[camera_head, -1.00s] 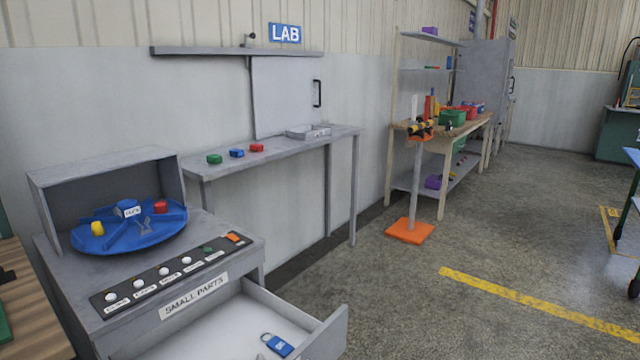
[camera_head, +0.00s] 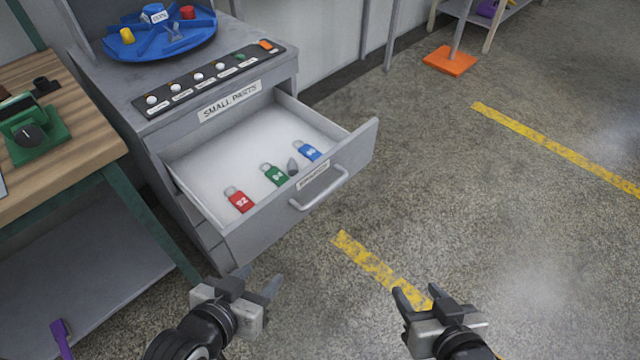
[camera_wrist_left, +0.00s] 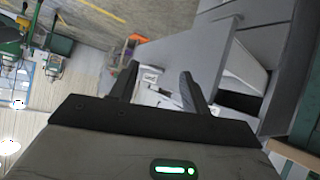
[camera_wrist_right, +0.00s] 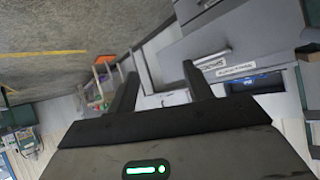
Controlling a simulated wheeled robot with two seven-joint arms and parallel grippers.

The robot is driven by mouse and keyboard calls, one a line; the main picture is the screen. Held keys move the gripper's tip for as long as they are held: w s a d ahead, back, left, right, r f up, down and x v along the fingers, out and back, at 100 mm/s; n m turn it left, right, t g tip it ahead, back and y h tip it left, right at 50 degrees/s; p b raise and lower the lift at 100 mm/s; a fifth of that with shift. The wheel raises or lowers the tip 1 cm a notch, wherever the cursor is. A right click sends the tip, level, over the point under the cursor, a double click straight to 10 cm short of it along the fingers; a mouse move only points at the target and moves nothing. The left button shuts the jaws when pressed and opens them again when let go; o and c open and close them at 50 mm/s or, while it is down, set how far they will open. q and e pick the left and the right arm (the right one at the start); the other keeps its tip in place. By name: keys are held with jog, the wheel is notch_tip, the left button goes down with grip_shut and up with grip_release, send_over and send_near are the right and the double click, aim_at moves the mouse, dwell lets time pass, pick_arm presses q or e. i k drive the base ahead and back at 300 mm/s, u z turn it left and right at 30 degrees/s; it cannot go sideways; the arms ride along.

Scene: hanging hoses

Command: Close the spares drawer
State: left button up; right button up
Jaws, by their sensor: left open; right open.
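The spares drawer (camera_head: 225,153) is pulled well out of the grey cabinet labelled SMALL PARTS. Its front carries a small label and a bar handle (camera_head: 319,190). My right gripper (camera_head: 417,297) is open and empty, right of and below the handle, touching nothing. The wrist views show both jaws apart.
A row of buttons (camera_head: 197,77) and a blue turntable (camera_head: 160,40) are on the cabinet top. A wooden bench (camera_head: 75,140) with a green device (camera_head: 33,134) stands close on the left. Open floor with yellow lines (camera_head: 555,147) lies to the right.

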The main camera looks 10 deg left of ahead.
aim_at(229, 149)
jog(key=u, duration=1.5)
jog(key=k, duration=0.95)
jog(key=z, duration=1.05)
jog(key=i, duration=0.5)
jog(key=u, duration=0.1)
